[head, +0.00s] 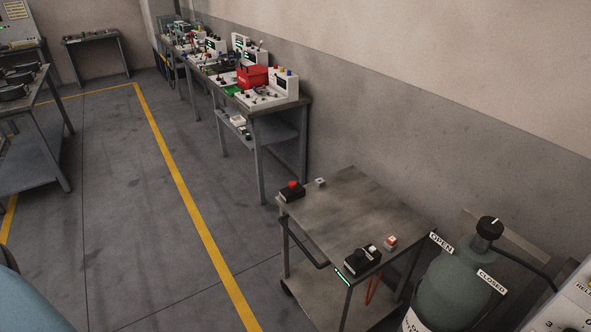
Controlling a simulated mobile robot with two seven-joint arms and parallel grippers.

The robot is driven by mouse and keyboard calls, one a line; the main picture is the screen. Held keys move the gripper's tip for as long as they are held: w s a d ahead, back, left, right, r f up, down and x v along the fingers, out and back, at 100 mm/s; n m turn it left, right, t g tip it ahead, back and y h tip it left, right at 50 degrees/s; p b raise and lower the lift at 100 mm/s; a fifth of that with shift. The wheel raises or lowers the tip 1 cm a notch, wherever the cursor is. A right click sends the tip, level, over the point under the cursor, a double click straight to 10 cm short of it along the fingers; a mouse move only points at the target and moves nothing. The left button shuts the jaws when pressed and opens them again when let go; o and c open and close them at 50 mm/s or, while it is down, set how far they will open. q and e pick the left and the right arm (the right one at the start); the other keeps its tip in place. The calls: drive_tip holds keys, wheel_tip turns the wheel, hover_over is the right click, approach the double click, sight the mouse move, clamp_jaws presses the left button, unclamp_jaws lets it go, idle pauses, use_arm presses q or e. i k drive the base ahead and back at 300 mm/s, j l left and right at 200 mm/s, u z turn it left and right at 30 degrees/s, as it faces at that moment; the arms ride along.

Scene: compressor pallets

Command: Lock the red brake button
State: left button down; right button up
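A red mushroom-shaped button (292,185) sits on a dark box at the far left corner of a grey metal cart (345,210). It is small in the view, and I cannot tell whether it is pressed in or raised. Neither of my grippers is in view.
The cart also bears a black box (362,261), a red-and-white piece (390,242) and a small white piece (320,182). A green tank (448,290) with a black knob (489,228) stands right of the cart. A cluttered workbench (275,106) lines the wall. Floor left of the cart is clear.

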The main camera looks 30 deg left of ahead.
sight(293, 185)
drive_tip(key=i+j, duration=0.15)
drive_tip(key=j, duration=0.15)
drive_tip(key=i+j, duration=0.2)
drive_tip(key=j, duration=0.15)
drive_tip(key=i+j, duration=0.15)
drive_tip(key=j, duration=0.15)
drive_tip(key=i+j, duration=0.15)
drive_tip(key=j, duration=0.2)
drive_tip(key=i, duration=0.45)
